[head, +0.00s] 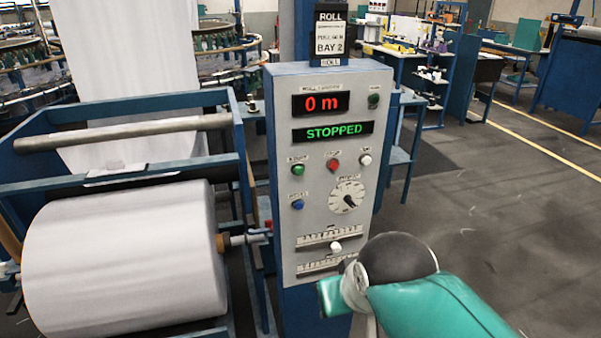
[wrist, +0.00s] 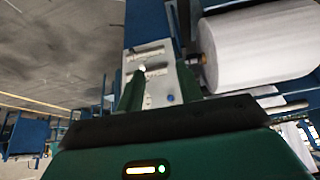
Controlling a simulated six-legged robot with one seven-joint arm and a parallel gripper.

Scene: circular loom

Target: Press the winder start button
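The winder's grey control panel (head: 318,225) stands upright at the middle of the head view. Its displays (head: 339,132) read "0 m" and "STOPPED". A green button (head: 298,170) is at the left of a row with a red button (head: 333,165) and a white one (head: 364,160); their labels are too small to read surely. A blue button (head: 297,204) is below the green one, and also shows in the wrist view (wrist: 170,98). My gripper (wrist: 158,82) has its fingers apart and empty, facing the lower panel. The head view shows only part of it, low at the right.
A dial (head: 347,196) and a slider with a white knob (head: 336,247) are on the panel's lower half. A large white fabric roll (head: 120,262) in a blue frame is to the left. Open grey floor (head: 490,230) lies to the right, with workbenches behind.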

